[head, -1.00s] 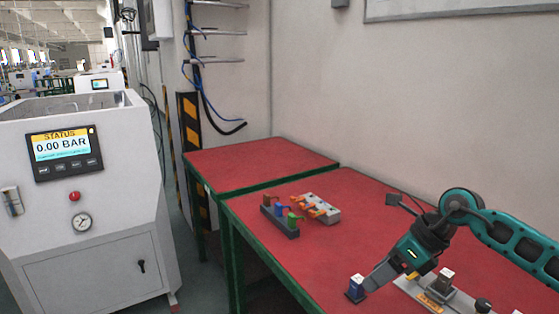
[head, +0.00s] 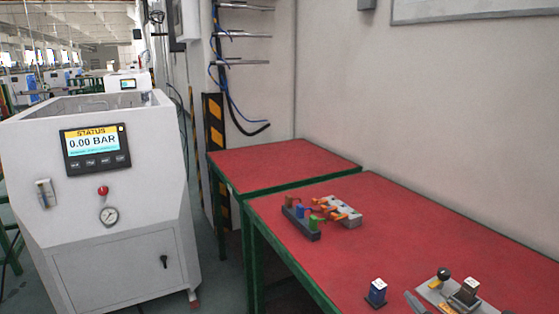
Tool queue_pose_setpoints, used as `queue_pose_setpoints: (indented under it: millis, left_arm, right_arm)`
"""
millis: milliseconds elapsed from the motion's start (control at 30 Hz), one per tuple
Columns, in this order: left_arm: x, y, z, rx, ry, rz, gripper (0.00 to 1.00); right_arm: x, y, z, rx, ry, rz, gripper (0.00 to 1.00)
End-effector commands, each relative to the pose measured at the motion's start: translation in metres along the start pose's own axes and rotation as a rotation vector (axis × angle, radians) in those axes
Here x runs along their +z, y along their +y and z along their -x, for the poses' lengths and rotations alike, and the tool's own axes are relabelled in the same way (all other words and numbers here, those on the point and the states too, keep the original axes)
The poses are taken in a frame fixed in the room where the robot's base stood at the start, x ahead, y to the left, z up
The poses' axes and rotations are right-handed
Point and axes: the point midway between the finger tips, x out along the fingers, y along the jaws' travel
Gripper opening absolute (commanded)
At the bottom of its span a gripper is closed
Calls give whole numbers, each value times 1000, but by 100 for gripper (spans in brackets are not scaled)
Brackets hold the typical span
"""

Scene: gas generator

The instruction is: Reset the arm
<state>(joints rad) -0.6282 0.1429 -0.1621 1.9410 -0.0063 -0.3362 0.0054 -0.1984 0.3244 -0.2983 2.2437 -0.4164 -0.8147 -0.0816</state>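My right gripper is almost wholly out of the head view. Only a grey tip (head: 416,302), apparently one of its fingers, shows at the bottom edge, so its opening is hidden. A small blue block with a white top (head: 377,292) stands upright on the red table, left of that tip and apart from it. My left gripper is not in view.
The red table (head: 420,225) carries a dark rack with coloured handles (head: 301,222), a grey block with orange parts (head: 340,211) and a light plate with fittings (head: 442,291). A white machine (head: 125,225) reading 0.00 BAR stands left. The table's middle is clear.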

Motion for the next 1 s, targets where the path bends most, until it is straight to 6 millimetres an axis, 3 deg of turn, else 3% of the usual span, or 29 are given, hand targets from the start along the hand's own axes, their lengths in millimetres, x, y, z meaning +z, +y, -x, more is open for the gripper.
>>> queue_pose_setpoints:
  millis: [33,100,200,400,633,1000]
  left_arm:
    - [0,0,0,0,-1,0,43]
    - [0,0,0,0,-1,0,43]
    - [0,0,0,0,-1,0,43]
    - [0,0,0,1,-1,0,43]
    - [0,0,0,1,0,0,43]
    - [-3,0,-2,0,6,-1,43]
  right_arm:
    - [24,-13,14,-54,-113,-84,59]
    - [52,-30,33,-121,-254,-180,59]
    - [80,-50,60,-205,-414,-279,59]
    - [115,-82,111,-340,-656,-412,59]
    - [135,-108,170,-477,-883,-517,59]
    - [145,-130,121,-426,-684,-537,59]
